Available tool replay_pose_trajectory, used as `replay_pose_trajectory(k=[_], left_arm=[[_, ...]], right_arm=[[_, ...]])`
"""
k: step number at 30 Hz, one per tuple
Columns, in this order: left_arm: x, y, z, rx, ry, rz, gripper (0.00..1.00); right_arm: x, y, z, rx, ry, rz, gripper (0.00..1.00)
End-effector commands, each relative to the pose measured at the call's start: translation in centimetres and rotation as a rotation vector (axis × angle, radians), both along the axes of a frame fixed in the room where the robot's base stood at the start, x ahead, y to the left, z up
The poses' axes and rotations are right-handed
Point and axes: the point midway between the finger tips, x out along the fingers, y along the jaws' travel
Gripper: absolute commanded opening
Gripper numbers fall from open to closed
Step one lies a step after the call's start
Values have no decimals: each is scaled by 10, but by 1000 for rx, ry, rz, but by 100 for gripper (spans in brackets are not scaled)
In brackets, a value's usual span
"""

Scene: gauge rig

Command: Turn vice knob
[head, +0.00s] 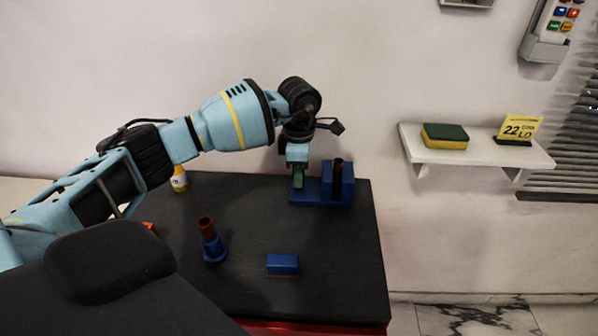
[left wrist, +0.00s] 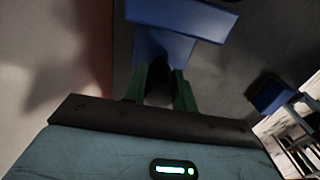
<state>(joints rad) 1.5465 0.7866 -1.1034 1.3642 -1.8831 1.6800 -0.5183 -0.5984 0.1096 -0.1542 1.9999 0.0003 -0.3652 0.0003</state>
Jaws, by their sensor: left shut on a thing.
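The blue vice (head: 308,199) stands at the back right of the dark table, with a brown upright piece (head: 338,180) at its jaw block. My left gripper (head: 298,179) reaches down with green fingers at the left end of the vice. In the left wrist view, the fingers of my left gripper (left wrist: 159,92) are closed on a dark round knob (left wrist: 158,80). The vice's blue body (left wrist: 165,47) lies just beyond it. The knob is hidden by the gripper in the head view. My right gripper is not in view.
On the dark table (head: 330,240) are a blue stand (head: 215,251) with a brown cylinder (head: 206,228), a blue block (head: 282,263) and a yellow bottle (head: 179,180). A wall shelf (head: 480,157) at the right holds a sponge (head: 445,137) and a yellow card (head: 520,129).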

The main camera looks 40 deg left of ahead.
Motion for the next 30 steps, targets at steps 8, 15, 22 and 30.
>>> replay_pose_trajectory(k=[8, 15, 22, 30], left_arm=[[0, 0, 0, 2, -1, 1, 35], [0, 0, 0, 1, -1, 2, 36], [1, 0, 17, -1, -3, 1, 36], [1, 0, 59, 0, -4, 2, 36]], right_arm=[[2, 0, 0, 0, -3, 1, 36], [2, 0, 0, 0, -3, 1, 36], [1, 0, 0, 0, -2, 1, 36], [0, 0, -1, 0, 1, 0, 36]])
